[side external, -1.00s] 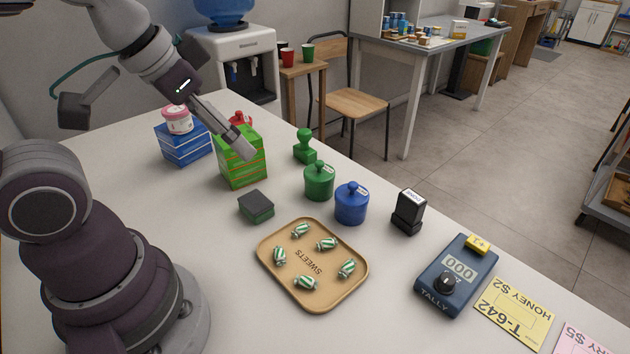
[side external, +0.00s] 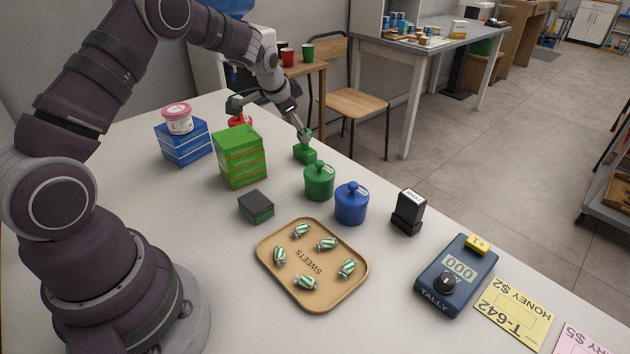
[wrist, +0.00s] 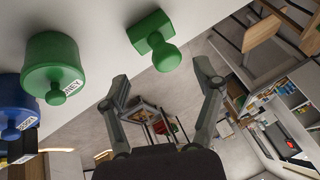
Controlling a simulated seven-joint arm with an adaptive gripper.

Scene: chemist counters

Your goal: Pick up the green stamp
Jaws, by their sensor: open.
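The green stamp (side external: 305,152) stands upright on the counter near its far edge, behind the green jar. Its base shows in the side external view, and my gripper (side external: 303,138) covers part of its handle there. In the wrist view the green stamp (wrist: 156,43) lies ahead of my gripper (wrist: 166,84), its round knob towards the camera. The two fingers are spread wide with nothing between them. The stamp is beyond the fingertips, not between them.
A green lidded jar (side external: 319,182) and a blue lidded jar (side external: 351,204) stand close in front of the stamp. A stack of green boxes (side external: 240,157) is to its left, with a red object (side external: 238,120) behind. A chair (side external: 352,100) stands beyond the counter edge.

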